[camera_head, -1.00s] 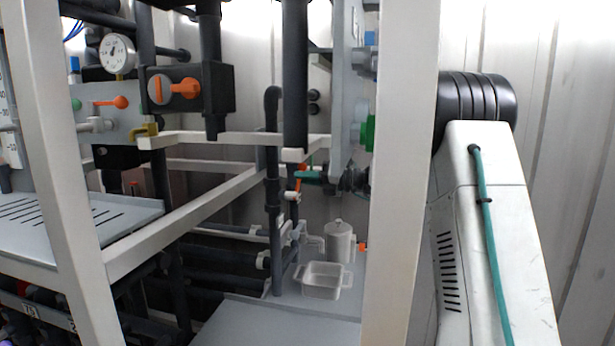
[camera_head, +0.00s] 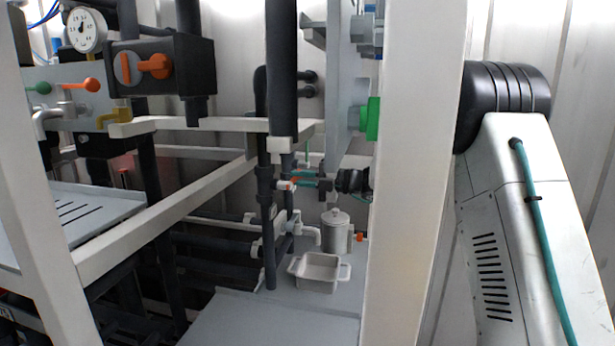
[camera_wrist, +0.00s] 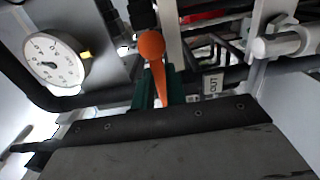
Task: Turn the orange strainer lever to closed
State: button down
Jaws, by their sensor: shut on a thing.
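The orange strainer lever (camera_wrist: 152,48) shows in the wrist view as a round knob on a tapering stem. The stem runs down between the green fingers of my gripper (camera_wrist: 158,92), which is shut on it. In the head view my gripper (camera_head: 316,180) is small and reaches in from the right, behind the white post. A thin orange strip of the lever (camera_head: 299,180) lies roughly level between the fingers, beside the dark vertical pipe. The lever's pivot and any position marks are hidden or too small to tell.
A white frame post (camera_head: 413,180) stands close in front of my arm. A lidded grey canister (camera_head: 335,232) and a small pale tray (camera_head: 319,272) stand below the gripper. Other orange levers (camera_head: 155,66) sit at upper left, near a gauge (camera_head: 87,29). Dark pipes surround the gripper.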

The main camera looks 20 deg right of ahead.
jog(key=shift+f, duration=0.1)
dwell(0.4)
jog(key=c, duration=1.4)
grip_release()
jog(key=shift+c, duration=0.2)
jog(key=shift+d, duration=0.1)
jog(key=v, duration=0.7)
jog(key=shift+s+d, duration=0.2)
jog(key=shift+d, duration=0.1)
